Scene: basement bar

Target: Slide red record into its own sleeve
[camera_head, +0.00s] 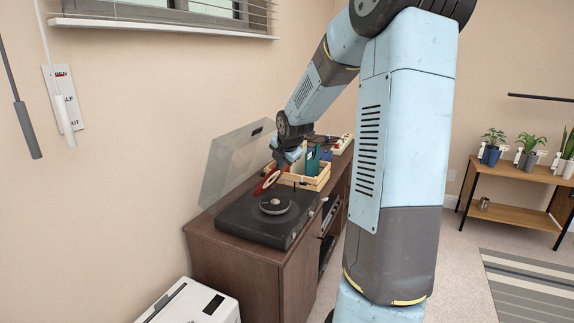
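The red record (266,182) is tilted on edge just behind the turntable (262,216), beside the front left of a wooden crate (316,182). My gripper (279,165) is at the record's upper edge and appears shut on it; the fingers are small and partly hidden. Sleeves stand in the crate, among them a teal one (312,160) and a pale one (299,163). I cannot tell which sleeve belongs to the red record.
The turntable's clear lid (232,165) stands open at the left, close to the arm. A brown cabinet (236,262) carries turntable and crate. A white box-shaped appliance (189,303) stands in front. A plant shelf (520,183) is at the far right, with open floor before it.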

